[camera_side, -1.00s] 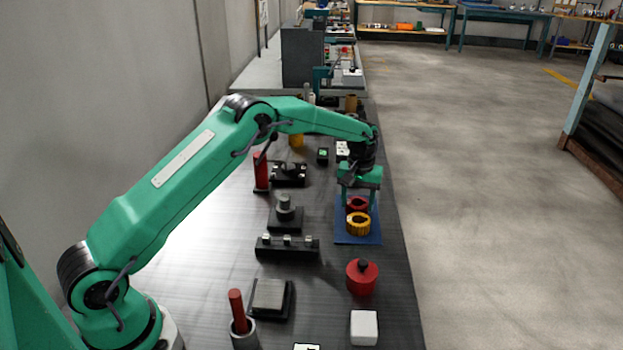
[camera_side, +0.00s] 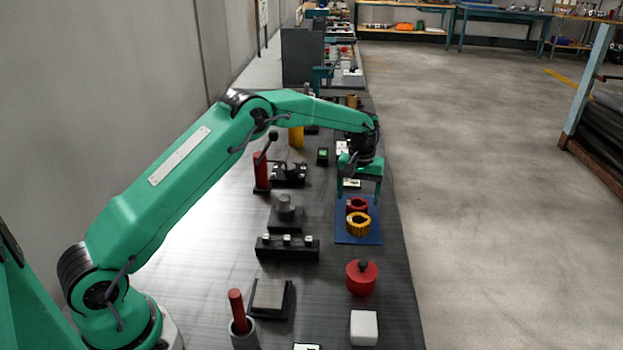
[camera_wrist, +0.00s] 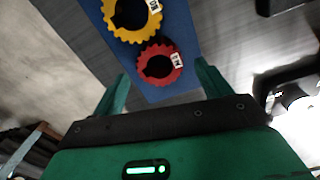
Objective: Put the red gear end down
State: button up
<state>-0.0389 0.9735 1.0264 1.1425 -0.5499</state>
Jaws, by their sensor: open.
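The red gear (camera_side: 357,204) lies flat on a blue mat (camera_side: 350,238), just behind a yellow gear (camera_side: 358,224) in the side view. In the wrist view the red gear (camera_wrist: 160,64) shows a white label and a dark centre hole, with the yellow gear (camera_wrist: 132,15) beyond it. My gripper (camera_side: 358,196) is open and empty, above the far end of the mat. In the wrist view its fingers (camera_wrist: 162,85) stand wide apart with the red gear ahead of them, not held. Whether a finger touches the gear cannot be told.
Black fixtures with pegs (camera_side: 287,247) line the left side. The floor lies right of the bench edge.

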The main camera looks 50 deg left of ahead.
notch_tip(320, 180, up, 10)
jog(key=shift+f, duration=0.2)
jog(key=shift+r, duration=0.1)
dwell(0.7)
jog(key=s+d+r+m+t, duration=0.2)
jog(key=s+r+m+t, duration=0.1)
jog(key=s+r, duration=1.45)
jog(key=s+f+m+t, duration=0.1)
jog(key=s+f+m, duration=0.1)
jog(key=s, duration=0.9)
jog(key=s+f+m+t, duration=0.1)
jog(key=s+f, duration=0.3)
jog(key=s, duration=0.7)
jog(key=shift+d+f+m+t, duration=0.2)
jog(key=shift+f+m+t, duration=0.1)
jog(key=shift+m, duration=0.1)
